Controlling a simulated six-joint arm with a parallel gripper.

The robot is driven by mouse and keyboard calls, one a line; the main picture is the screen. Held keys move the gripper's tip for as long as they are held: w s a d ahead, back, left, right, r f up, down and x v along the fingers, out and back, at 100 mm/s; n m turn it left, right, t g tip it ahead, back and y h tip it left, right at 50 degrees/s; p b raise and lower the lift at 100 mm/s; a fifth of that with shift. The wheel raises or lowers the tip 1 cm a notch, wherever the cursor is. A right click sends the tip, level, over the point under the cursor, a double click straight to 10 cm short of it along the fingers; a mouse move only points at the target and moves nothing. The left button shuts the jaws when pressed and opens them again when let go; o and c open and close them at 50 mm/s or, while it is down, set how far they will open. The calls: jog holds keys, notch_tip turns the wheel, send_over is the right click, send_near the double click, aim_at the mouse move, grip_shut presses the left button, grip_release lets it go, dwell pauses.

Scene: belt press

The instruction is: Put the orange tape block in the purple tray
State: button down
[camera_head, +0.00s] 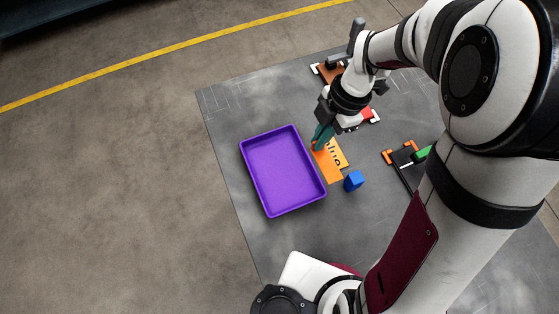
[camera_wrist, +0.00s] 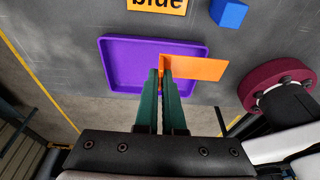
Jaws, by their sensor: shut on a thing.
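The purple tray (camera_head: 283,170) lies empty on the grey mat, left of my gripper. My gripper (camera_head: 319,146), with green fingers, is at the tray's right side in the head view. It is shut on the orange tape block (camera_head: 327,172), a flat orange piece with a small upright part between the fingertips. In the wrist view my gripper (camera_wrist: 164,76) grips the left end of the orange tape block (camera_wrist: 195,67), which extends right, over the right rim of the purple tray (camera_wrist: 118,62) in the picture.
A flat orange card with the word "blue" (camera_wrist: 158,5) and a blue cube (camera_head: 353,181) lie right of the tray in the head view. A black fixture with orange corners (camera_head: 406,168) and a green piece (camera_head: 422,154) are farther right. Bare mat lies below the tray.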

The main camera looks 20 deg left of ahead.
jog(key=a+f, duration=0.1)
jog(key=a, duration=0.2)
jog(key=s+a+f, duration=0.1)
jog(key=a+f, duration=0.1)
jog(key=a, duration=0.1)
jog(key=a+f, duration=0.2)
jog(key=a, duration=0.1)
jog(key=shift+s+f, duration=0.25)
jog(key=shift+s, duration=0.1)
jog(key=shift+w+x, duration=0.2)
jog(key=shift+x, duration=0.9)
jog(key=shift+w+x, duration=0.15)
jog(key=shift+x, duration=0.9)
jog(key=shift+d+f, duration=0.15)
jog(key=c, duration=1)
grip_release()
